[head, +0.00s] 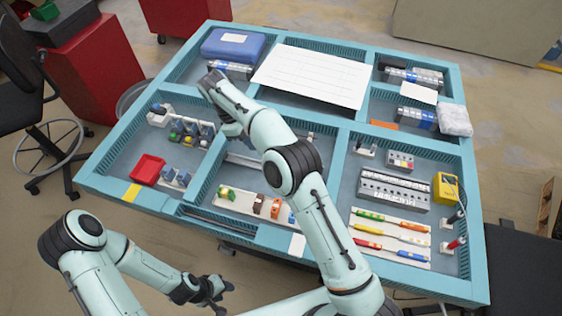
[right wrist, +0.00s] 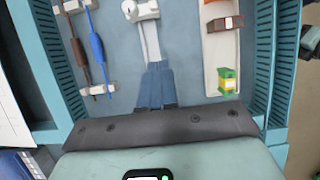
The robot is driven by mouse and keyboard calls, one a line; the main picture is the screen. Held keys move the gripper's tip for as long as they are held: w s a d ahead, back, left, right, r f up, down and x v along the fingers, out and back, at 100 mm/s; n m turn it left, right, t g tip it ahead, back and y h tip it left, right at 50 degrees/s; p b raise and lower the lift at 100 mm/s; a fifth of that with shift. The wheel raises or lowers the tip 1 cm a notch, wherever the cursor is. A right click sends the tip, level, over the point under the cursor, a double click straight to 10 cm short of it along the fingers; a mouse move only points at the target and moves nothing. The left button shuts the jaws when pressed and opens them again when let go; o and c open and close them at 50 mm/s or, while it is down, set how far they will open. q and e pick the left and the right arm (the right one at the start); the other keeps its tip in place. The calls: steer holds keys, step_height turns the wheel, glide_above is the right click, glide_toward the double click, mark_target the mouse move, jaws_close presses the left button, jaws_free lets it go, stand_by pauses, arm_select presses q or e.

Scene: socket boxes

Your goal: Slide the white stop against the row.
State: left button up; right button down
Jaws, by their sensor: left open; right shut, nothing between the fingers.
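My left gripper (head: 217,291) is open, in front of the table.
A red tray (head: 148,169) and smaller blocks (head: 174,178) lie near the row. A white strip (right wrist: 218,55) with brown and green pieces lies beside the rail. Teal dividers (head: 210,165) separate the compartments. My right arm hides part of the middle compartment.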

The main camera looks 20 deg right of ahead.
steer(key=x, duration=0.8)
steer(key=shift+s+f, duration=0.1)
steer(key=shift+f, duration=0.05)
steer(key=s+d, duration=0.1)
steer(key=s+d+b, duration=0.1)
steer(key=d, duration=0.1)
steer(key=shift+s+d+f, duration=0.1)
steer(key=shift+s+d, duration=0.2)
steer(key=shift+s, duration=0.05)
steer(key=shift+w, duration=0.25)
steer(key=shift+s+d+b, duration=0.3)
steer(key=shift+s+d, duration=0.5)
steer(key=shift+d, duration=0.15)
arm_select(q)
steer(key=s+f, duration=0.2)
steer(key=shift+s+f, duration=0.15)
steer(key=shift+s, duration=0.25)
steer(key=shift+w, duration=0.1)
arm_select(e)
steer(key=shift+a+f, duration=0.1)
